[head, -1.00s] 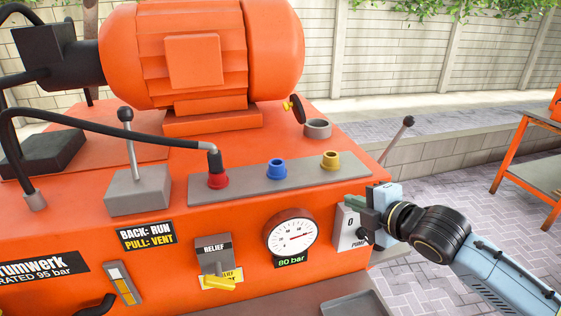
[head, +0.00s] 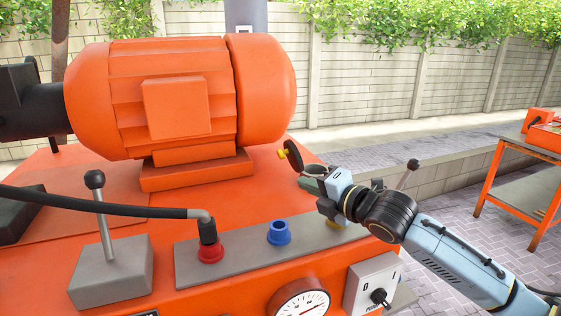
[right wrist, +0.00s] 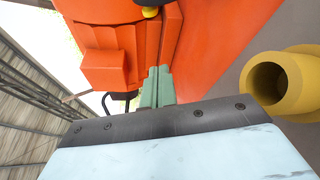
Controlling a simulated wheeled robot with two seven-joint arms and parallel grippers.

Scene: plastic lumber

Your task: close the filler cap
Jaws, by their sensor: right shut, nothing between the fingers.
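The filler cap (head: 290,156) is a dark disc with a yellow knob on its left face. It stands tilted up, open, beside the grey filler neck (head: 313,169) on the orange tank top. My right gripper (head: 311,184) is shut and empty, just in front of the neck and below and right of the cap. It hides part of the neck. In the right wrist view its green-grey fingertips (right wrist: 157,88) are together, and a yellow piece, likely the cap's knob (right wrist: 150,12), shows at the top edge. My left gripper is not in view.
A yellow coupling (right wrist: 275,85) stands close to my right gripper. Blue (head: 279,232) and red (head: 210,251) couplings share its grey strip. The large orange motor (head: 180,100) stands left of the cap. A lever (head: 408,172) rises behind my right arm.

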